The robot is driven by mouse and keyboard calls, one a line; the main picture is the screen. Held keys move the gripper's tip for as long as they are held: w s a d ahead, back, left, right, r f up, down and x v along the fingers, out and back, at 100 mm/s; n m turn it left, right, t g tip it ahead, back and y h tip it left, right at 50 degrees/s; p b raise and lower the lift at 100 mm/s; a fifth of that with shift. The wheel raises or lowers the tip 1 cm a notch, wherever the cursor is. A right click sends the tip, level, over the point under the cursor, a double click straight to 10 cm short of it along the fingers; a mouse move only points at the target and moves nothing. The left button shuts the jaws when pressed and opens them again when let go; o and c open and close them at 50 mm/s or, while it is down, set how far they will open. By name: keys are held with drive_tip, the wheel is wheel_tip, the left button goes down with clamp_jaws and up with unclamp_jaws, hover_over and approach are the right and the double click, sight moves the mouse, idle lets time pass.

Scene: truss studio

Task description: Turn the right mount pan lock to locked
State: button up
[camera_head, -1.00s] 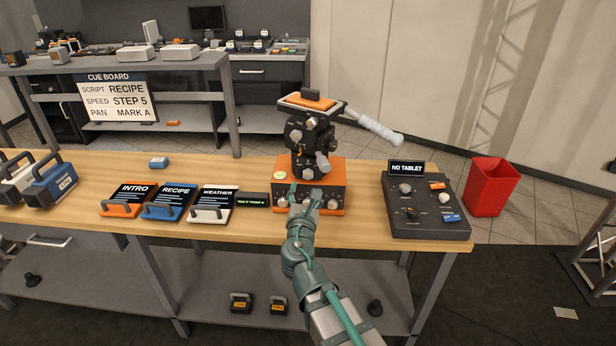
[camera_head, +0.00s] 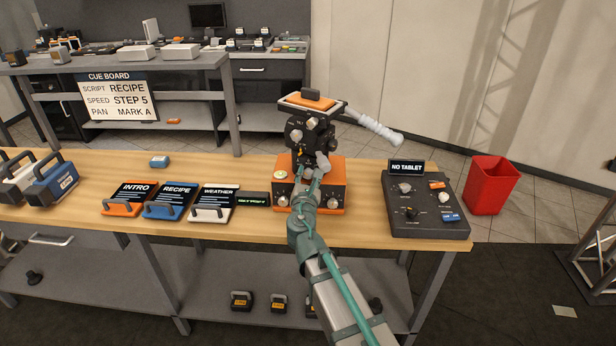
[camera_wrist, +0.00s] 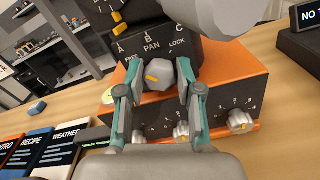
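The right mount, an orange base with a black head (camera_head: 309,133), stands on the wooden table. In the wrist view its black front (camera_wrist: 190,55) reads PAN, with A, B, C above and LOCK at the right. In the head view my gripper (camera_head: 314,165) is before the mount.
The orange base (camera_wrist: 225,90) carries several grey knobs below my fingers. Cue cards (camera_head: 172,199) lie left of the mount. A dark control panel (camera_head: 428,215) reading NO TABLET stands right. A handle (camera_head: 375,128) sticks out from the mount's top. A red bin (camera_head: 492,186) stands beyond the table.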

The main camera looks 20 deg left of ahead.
clamp_jaws()
drive_tip(key=shift+f+m+b, duration=0.15)
drive_tip(key=shift+m+b, duration=0.25)
drive_tip(key=shift+b, duration=0.2)
drive_tip(key=shift+f+m+b, duration=0.15)
drive_tip(key=shift+m+b, duration=0.85)
drive_tip(key=shift+b, duration=0.2)
drive_tip(key=m+b, duration=0.3)
drive_tip(key=b, duration=0.1)
drive_tip(key=m+b, duration=0.6)
drive_tip(key=b, duration=0.1)
drive_tip(key=shift+m, duration=0.4)
drive_tip(key=m+b, duration=0.3)
drive_tip(key=shift+m+b, duration=1.05)
drive_tip(key=shift+m, duration=0.15)
